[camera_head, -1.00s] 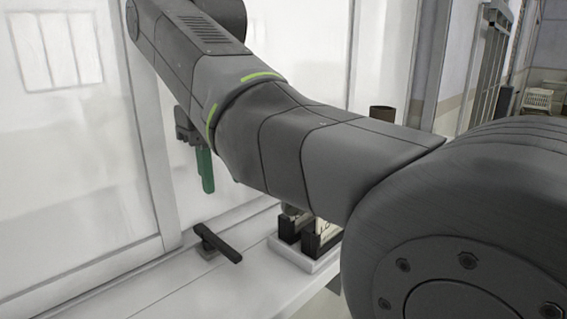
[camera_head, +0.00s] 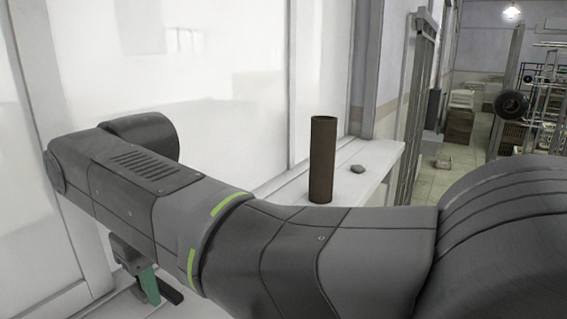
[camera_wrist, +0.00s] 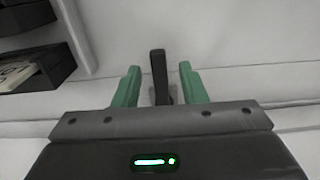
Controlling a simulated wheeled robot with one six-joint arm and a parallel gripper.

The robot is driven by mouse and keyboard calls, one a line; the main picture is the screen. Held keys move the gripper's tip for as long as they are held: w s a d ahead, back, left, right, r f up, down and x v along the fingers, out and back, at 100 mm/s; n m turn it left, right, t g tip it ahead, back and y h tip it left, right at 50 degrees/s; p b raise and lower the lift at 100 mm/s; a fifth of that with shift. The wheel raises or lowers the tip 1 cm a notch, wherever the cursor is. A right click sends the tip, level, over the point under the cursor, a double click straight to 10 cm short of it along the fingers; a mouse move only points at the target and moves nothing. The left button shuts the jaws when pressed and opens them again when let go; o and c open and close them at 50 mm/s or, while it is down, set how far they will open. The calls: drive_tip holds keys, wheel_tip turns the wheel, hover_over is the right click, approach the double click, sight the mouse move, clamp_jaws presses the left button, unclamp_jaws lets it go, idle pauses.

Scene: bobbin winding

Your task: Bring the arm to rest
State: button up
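My gripper (camera_wrist: 160,88) has two green fingers standing apart, with nothing held between them. In the wrist view a black handle (camera_wrist: 158,68) shows in the gap between the fingers, with clear space on both sides; how far beyond the fingertips it lies I cannot tell. In the head view my gripper (camera_head: 147,284) hangs at the lower left under my arm, above the white ledge. The dark handle (camera_head: 170,291) shows just behind a green finger. My arm stretches across the lower half of the head view and hides much of the ledge.
A brown cylinder (camera_head: 323,160) stands upright on the white ledge (camera_head: 378,160), with a grey stone-like piece (camera_head: 357,169) to its right. In the wrist view a black holder (camera_wrist: 38,70) with a pale label is at left. A white panel (camera_head: 240,80) rises behind.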

drive_tip(key=shift+f, duration=0.45)
